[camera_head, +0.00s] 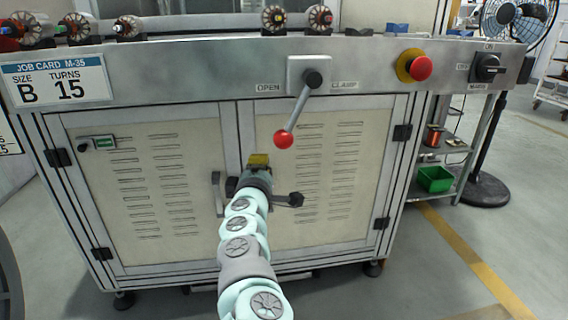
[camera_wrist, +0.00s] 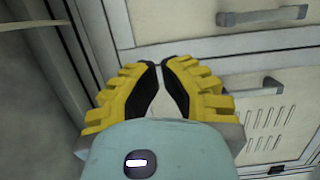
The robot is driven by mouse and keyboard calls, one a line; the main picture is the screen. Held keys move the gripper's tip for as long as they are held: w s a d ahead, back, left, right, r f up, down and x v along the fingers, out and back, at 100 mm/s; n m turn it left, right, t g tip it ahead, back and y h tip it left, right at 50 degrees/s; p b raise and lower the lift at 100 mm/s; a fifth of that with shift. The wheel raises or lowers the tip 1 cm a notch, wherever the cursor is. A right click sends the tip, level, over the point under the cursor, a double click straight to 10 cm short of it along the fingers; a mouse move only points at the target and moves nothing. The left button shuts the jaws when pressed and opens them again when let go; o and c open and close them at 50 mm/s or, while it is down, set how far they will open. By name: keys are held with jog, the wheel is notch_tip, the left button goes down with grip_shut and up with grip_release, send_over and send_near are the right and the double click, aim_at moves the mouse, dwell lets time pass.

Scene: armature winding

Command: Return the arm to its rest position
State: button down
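My gripper (camera_head: 258,160) is in front of the cabinet doors, below the clamp lever, at the end of my pale teal arm. In the wrist view its yellow fingers with black pads (camera_wrist: 160,67) come together at the tips, with nothing seen between them. The clamp lever (camera_head: 298,110) has a red ball knob and hangs down and to the left, toward the OPEN label. My gripper is apart from the lever, a little below and left of the knob.
The machine cabinet (camera_head: 170,180) has door handles, one (camera_wrist: 262,16) showing in the wrist view. An emergency stop (camera_head: 420,68) and a rotary switch (camera_head: 487,68) sit at right. Several wound armatures (camera_head: 130,28) stand on top. A shelf with a green bin (camera_head: 434,179) and a fan stand right.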

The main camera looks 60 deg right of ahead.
jog(key=shift+s, duration=0.6)
jog(key=shift+d, duration=0.1)
